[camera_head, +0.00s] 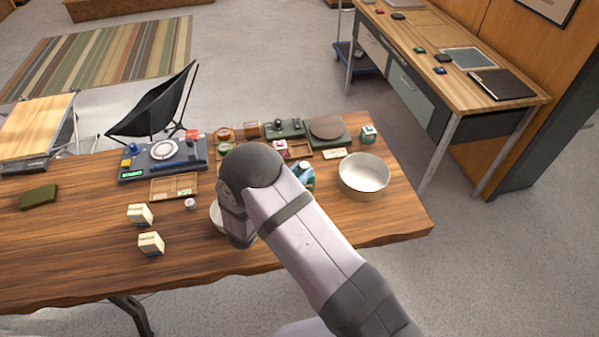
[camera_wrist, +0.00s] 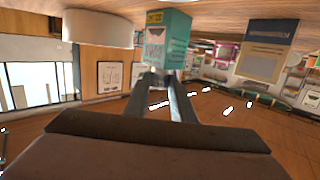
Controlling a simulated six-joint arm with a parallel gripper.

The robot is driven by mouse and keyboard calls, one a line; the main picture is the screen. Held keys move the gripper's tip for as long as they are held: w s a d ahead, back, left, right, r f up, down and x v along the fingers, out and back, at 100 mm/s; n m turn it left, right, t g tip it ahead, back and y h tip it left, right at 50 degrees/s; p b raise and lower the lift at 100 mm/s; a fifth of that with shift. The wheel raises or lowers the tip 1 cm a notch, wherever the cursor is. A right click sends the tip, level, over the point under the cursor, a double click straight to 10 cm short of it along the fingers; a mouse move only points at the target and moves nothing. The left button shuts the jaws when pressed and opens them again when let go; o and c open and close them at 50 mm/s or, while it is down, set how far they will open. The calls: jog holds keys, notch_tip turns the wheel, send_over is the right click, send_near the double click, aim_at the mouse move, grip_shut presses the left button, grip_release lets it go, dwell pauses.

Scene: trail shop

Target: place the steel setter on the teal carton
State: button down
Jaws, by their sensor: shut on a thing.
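The teal carton (camera_wrist: 167,38), with a yellow label and a pale printed panel, stands just beyond my fingertips in the wrist view, which looks upside down. In the head view a teal patch of it (camera_head: 306,173) shows beside my arm, the rest hidden. My gripper (camera_wrist: 160,82) is shut on a small grey metal piece, apparently the steel setter (camera_wrist: 158,77), close to the carton. I cannot tell whether the setter touches the carton. In the head view my arm hides the fingertips and the setter.
A white bowl (camera_head: 363,178) stands right of my arm. A pale dish (camera_head: 216,216) is partly hidden by it. Two small cream boxes (camera_head: 151,244) stand at left. A tray (camera_head: 163,158) and several small goods line the back. The table's left front is clear.

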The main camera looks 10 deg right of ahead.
jog(key=shift+f, duration=0.1)
jog(key=c, duration=1.5)
grip_release()
jog(key=shift+a, duration=0.1)
jog(key=b+v, duration=0.2)
jog(key=v, duration=1)
